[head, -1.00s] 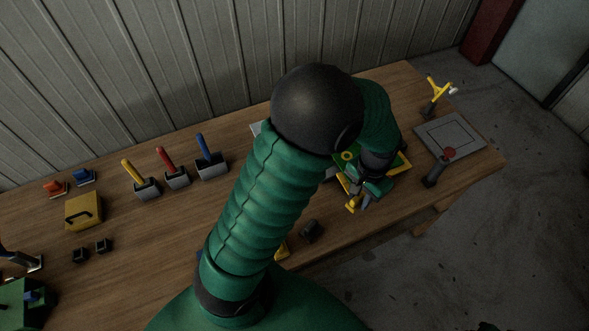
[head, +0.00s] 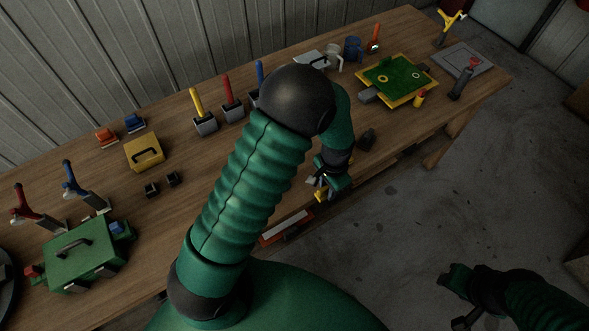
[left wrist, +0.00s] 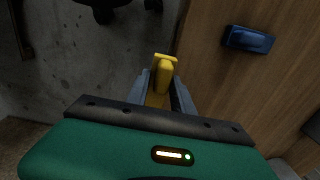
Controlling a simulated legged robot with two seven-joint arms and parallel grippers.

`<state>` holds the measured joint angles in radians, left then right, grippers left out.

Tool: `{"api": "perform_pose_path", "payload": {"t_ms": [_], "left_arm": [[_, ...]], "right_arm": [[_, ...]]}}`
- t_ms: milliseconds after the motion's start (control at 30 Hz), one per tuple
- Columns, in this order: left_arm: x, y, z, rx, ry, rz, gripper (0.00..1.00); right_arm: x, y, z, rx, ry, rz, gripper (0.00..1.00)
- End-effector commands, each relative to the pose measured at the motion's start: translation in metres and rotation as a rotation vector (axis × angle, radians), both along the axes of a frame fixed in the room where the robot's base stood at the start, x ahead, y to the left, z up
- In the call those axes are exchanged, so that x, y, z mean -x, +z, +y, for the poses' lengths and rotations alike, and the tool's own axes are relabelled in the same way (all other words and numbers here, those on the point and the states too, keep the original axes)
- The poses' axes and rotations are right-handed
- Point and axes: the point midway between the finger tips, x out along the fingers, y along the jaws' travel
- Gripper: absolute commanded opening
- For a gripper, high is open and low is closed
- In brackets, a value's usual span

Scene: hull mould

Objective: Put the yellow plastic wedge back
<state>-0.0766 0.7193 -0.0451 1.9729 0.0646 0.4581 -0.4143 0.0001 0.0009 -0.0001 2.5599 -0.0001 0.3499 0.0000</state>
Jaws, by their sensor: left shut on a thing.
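The yellow plastic wedge (left wrist: 164,77) is between the fingers of my left gripper (left wrist: 160,92) in the left wrist view. In the head view my left gripper (head: 318,184) hangs at the table's front edge, with a little of the yellow wedge (head: 320,196) showing below it. The left gripper is shut on the wedge, and its fingers hide part of it. My right arm is at the lower right of the head view, over the floor. Its gripper (head: 466,320) is dark and partly cut off, so its jaws cannot be made out.
A green mould bed with a yellow frame (head: 425,83) lies at the table's right. A dark block (head: 366,139) sits near the front edge; a blue block (left wrist: 248,39) shows in the wrist view. A red-and-white tray (head: 287,227) is at the front. Scrapers and toolboxes stand left.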

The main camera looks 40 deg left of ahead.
Motion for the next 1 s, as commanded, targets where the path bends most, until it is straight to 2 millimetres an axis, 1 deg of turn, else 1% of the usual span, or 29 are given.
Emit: {"api": "perform_pose_path", "payload": {"t_ms": [33, 200, 300, 400, 533, 700, 733, 800, 1000], "left_arm": [[-0.004, 0.004, 0.017, 0.000, 0.011, -0.001, 0.00], [-0.021, 0.000, 0.070, 0.001, 0.013, -0.002, 0.00], [-0.032, -0.003, 0.100, 0.001, 0.012, -0.003, 0.00], [-0.039, -0.006, 0.122, 0.001, 0.011, -0.003, 0.00], [-0.044, -0.011, 0.135, 0.003, 0.008, -0.001, 0.00], [-0.044, -0.038, 0.134, 0.001, 0.004, 0.000, 0.00], [-0.044, -0.041, 0.134, 0.000, 0.005, -0.001, 0.00], [-0.045, -0.044, 0.134, 0.001, 0.005, -0.003, 0.00], [-0.044, -0.045, 0.135, 0.001, 0.007, -0.004, 0.00]], "right_arm": [[0.000, 0.007, 0.000, 0.000, 0.000, -0.001, 0.40], [0.000, 0.017, 0.000, 0.000, 0.000, -0.001, 0.40], [0.000, 0.023, 0.000, 0.000, 0.000, -0.001, 0.40], [0.000, 0.026, 0.000, 0.000, 0.000, -0.001, 0.40], [0.000, 0.028, 0.000, 0.000, 0.000, 0.000, 0.40], [0.000, 0.035, 0.000, 0.000, 0.000, 0.000, 0.40], [0.000, 0.036, 0.000, 0.000, 0.000, -0.001, 0.40], [0.000, 0.035, 0.000, 0.000, 0.000, -0.001, 0.40], [0.000, 0.033, 0.000, 0.000, 0.000, 0.000, 0.40]]}}
